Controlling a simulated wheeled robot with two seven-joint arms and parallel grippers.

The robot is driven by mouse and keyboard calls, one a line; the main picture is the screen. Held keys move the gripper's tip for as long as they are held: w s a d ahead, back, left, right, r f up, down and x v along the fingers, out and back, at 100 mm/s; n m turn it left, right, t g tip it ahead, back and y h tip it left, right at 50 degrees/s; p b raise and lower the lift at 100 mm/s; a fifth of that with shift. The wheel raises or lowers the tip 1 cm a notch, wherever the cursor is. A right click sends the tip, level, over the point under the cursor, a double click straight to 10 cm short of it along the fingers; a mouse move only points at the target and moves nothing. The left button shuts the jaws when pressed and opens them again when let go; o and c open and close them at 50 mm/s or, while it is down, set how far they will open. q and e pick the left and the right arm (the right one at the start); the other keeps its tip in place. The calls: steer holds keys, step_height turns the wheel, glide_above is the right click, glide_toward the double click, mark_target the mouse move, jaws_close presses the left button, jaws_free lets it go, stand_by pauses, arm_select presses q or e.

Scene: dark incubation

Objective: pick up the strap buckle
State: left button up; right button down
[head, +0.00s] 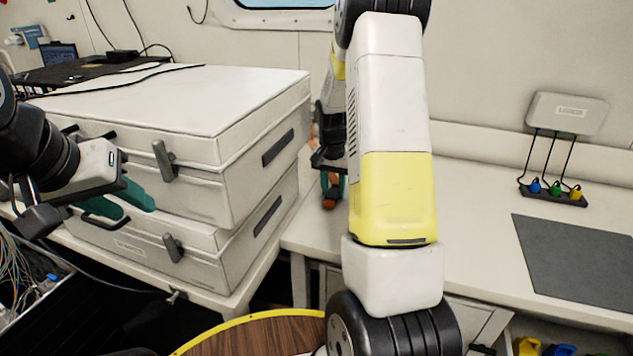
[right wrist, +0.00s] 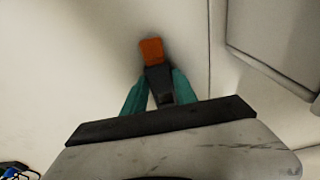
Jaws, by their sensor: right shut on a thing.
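The strap buckle (right wrist: 152,52) has an orange end and a dark body. In the right wrist view it sits between the teal fingers of my right gripper (right wrist: 160,88), which is shut on it. Its orange end sticks out past the fingertips. In the head view my right gripper (head: 333,190) is partly hidden behind my right arm, and the orange part of the buckle shows low beside it. My left gripper (head: 128,203) is at the left, in front of the stacked cases. Its two teal fingers are apart, with nothing seen between them.
Two white cases (head: 190,110) with dark latches are stacked on the left bench. The right bench (head: 470,200) holds a grey mat (head: 580,258) and a rack with blue, green and yellow connectors (head: 555,192). A round wooden top (head: 255,335) with a yellow rim is in front.

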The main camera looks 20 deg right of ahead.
mark_target(333, 192)
steer(key=shift+r, duration=0.45)
step_height(333, 192, up, 2)
steer(key=shift+r, duration=0.2)
steer(key=s+a, duration=0.2)
steer(key=s, duration=0.3)
steer(key=s+a+r, duration=0.1)
steer(key=s+a, duration=0.1)
steer(key=s, duration=0.2)
steer(key=s+a, duration=0.2)
steer(key=s, duration=0.3)
steer(key=shift+s+r, duration=0.15)
steer(key=shift+s, duration=0.2)
steer(key=shift+s, duration=0.1)
